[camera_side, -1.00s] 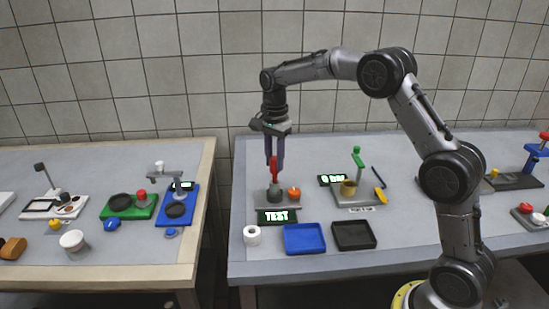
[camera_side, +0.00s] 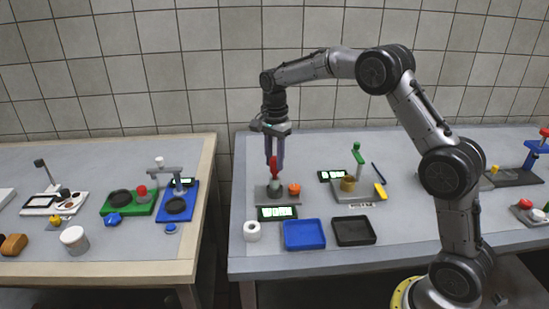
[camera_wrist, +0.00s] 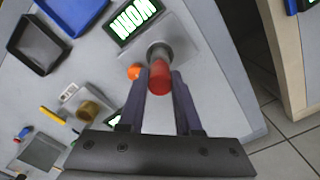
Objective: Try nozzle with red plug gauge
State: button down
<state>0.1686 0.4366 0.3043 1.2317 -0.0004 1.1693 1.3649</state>
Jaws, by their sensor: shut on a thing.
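My gripper (camera_side: 274,160) points straight down over the small grey test stand (camera_side: 262,196) and is shut on the red plug gauge (camera_side: 273,174). In the wrist view the gauge (camera_wrist: 160,78) sits between my two fingers (camera_wrist: 160,92), its red top facing the camera. Its lower end meets the grey round nozzle (camera_wrist: 157,50) on the stand. How deep it sits in the nozzle is hidden.
An orange knob (camera_side: 294,189) is just right of the nozzle. A blue tray (camera_side: 304,248), a black tray (camera_side: 354,244) and a white ring (camera_side: 252,231) lie in front. A fixture with a brass cup (camera_side: 348,185) stands to the right. A gap separates the left table.

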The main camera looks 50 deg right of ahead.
jog(key=shift+f, duration=0.5)
dwell(1.2)
jog(key=shift+r, duration=0.1)
jog(key=shift+r, duration=3.45)
